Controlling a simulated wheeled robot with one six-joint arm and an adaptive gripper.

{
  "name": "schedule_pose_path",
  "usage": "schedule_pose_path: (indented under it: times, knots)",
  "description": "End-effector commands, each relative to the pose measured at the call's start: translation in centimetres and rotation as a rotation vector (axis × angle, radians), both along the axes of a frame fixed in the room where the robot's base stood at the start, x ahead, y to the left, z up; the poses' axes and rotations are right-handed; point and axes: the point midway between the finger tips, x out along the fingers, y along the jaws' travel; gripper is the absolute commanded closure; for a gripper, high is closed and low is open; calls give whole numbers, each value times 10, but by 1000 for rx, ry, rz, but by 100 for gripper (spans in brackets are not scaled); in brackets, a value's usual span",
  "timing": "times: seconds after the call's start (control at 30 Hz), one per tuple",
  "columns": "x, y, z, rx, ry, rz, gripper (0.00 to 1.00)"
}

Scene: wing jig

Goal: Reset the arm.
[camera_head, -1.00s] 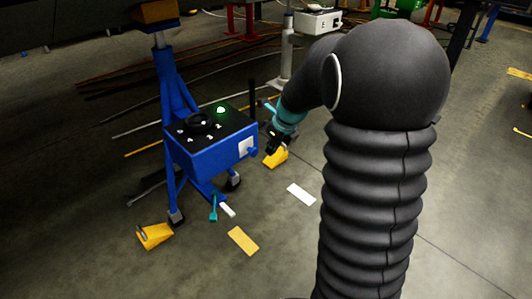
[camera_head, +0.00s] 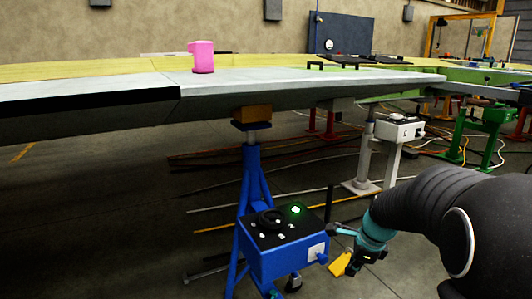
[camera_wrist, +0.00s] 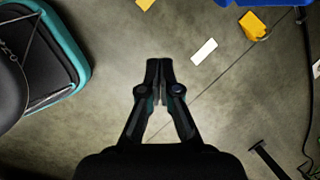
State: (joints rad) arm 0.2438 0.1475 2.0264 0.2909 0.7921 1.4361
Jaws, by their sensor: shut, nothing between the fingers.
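My arm comes in from the right side of the head view, in a black ribbed sleeve. My gripper (camera_head: 357,262) is at its end, just right of the blue jack's control box, low over the floor. In the wrist view my gripper (camera_wrist: 159,64) points away over bare concrete, with its two dark fingers together and nothing seen between them. In the head view the fingers are small and dark.
A blue jack stand (camera_head: 285,247) with a lit green button supports the pale wing (camera_head: 300,87). A yellow wheel chock (camera_wrist: 254,25) and a white floor marking (camera_wrist: 204,51) lie beyond my gripper.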

Motion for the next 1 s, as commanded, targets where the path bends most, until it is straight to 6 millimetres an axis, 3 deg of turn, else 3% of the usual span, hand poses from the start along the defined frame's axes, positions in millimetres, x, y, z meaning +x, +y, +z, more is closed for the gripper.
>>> schedule_pose_path:
  times: [0.27, 0.6, 0.8, 1.0]
  knots:
    - [-58, 11, 12, -177, -41, 629, 100]
    - [-149, 37, 46, -433, -123, 1406, 100]
    - [-197, 49, 62, -571, -166, 1666, 100]
    - [-230, 60, 78, -685, -228, 1718, 100]
